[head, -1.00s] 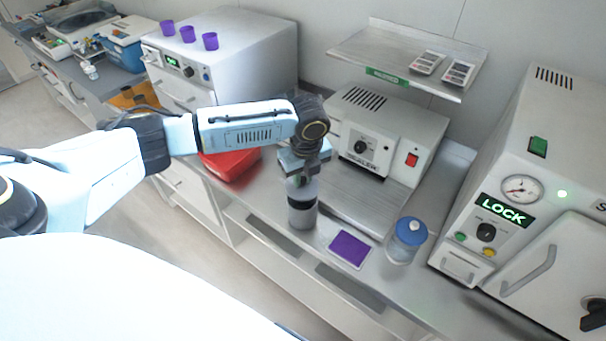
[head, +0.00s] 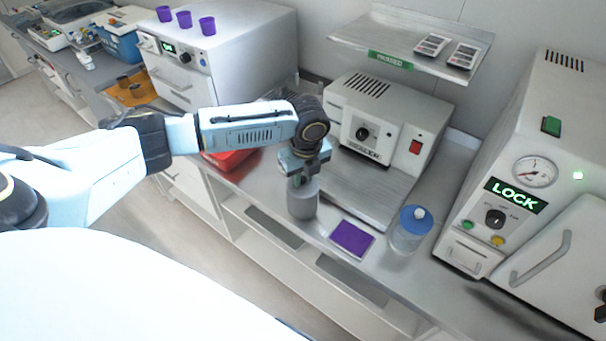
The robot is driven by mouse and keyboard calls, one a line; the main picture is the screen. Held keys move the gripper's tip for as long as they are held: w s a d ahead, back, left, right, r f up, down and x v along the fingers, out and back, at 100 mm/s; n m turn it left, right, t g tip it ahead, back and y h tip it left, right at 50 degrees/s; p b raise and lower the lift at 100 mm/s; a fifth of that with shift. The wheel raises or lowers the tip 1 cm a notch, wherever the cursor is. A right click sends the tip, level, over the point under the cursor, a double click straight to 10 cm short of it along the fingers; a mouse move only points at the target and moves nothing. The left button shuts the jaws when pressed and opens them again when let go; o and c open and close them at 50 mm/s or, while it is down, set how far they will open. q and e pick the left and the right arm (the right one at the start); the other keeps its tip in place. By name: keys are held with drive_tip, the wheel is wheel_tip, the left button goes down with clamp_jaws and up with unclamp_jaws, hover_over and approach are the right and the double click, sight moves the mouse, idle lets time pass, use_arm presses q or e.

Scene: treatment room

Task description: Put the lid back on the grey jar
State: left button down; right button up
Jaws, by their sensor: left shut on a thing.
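The grey jar (head: 302,205) stands upright on the steel counter, below my left gripper (head: 298,180). My left gripper points down and is shut on the small knob of the jar's grey lid (head: 303,188). The lid is at the jar's mouth, level with its top and in line with it. No dark gap shows between lid and jar, but the fingers hide part of the lid, so I cannot tell if it is fully seated. My right gripper is not in view.
A purple mat (head: 352,239) and a clear jar with a blue lid (head: 411,231) stand to the right. A sealer machine (head: 380,125) is behind, under a wall shelf (head: 400,45). A red tray (head: 232,160) lies left. The LOCK autoclave (head: 530,190) bounds the right.

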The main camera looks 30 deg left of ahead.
use_arm(q)
drive_tip(key=shift+r+p, duration=0.1)
drive_tip(key=shift+p, duration=0.75)
idle(0.8)
drive_tip(key=shift+f, duration=0.2)
idle(1.1)
drive_tip(key=shift+p, duration=0.65)
drive_tip(key=c, duration=0.7)
unclamp_jaws()
drive_tip(key=shift+c, duration=0.2)
